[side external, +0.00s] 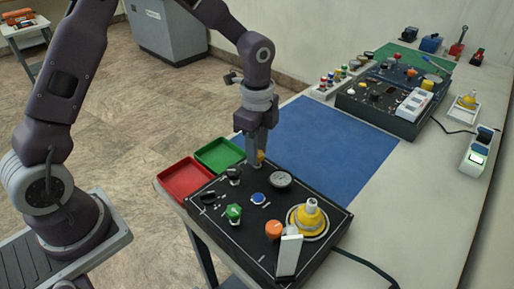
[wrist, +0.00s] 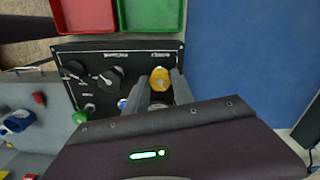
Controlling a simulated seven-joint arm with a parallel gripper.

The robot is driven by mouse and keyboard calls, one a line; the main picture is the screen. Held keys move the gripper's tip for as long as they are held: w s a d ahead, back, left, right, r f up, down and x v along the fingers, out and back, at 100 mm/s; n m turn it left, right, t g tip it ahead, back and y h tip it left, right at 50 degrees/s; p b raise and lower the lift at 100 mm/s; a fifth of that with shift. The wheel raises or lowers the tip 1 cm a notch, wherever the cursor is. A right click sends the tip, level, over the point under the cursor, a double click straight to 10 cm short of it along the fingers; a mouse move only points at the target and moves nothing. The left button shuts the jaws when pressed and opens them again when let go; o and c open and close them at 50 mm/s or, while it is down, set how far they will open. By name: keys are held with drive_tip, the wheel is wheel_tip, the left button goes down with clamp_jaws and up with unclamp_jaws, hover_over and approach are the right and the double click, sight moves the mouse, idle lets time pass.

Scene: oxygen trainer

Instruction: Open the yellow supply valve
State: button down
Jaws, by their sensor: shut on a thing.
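The yellow supply valve (wrist: 160,79) is a small yellow knob at the far edge of the black panel (wrist: 85,50). In the side view, only a bit of the yellow knob (side external: 261,156) shows beside the fingers. My gripper (side external: 256,158) points straight down at it. In the wrist view, the fingers of my gripper (wrist: 160,86) stand on either side of the knob, shut on it. The fingers and the gripper body hide part of the knob and panel, so how far it is turned cannot be told.
The panel also carries black knobs (side external: 234,173), a gauge (side external: 281,179), a blue button (side external: 258,198), a green knob (side external: 233,211), an orange knob (side external: 273,228) and a large yellow dome (side external: 300,220). Red (side external: 186,184) and green (side external: 219,154) trays lie beside it. The blue mat (side external: 345,150) is clear.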

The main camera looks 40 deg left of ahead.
drive_tip(key=n, duration=0.4)
drive_tip(key=shift+n, duration=0.3)
drive_tip(key=n, duration=0.4)
drive_tip(key=shift+n, duration=0.3)
drive_tip(key=n, duration=0.4)
drive_tip(key=shift+n, duration=2.5)
drive_tip(key=c, duration=1.1)
unclamp_jaws()
drive_tip(key=shift+o, duration=0.2)
wheel_tip(320, 180, up, 7)
drive_tip(key=shift+r, duration=0.1)
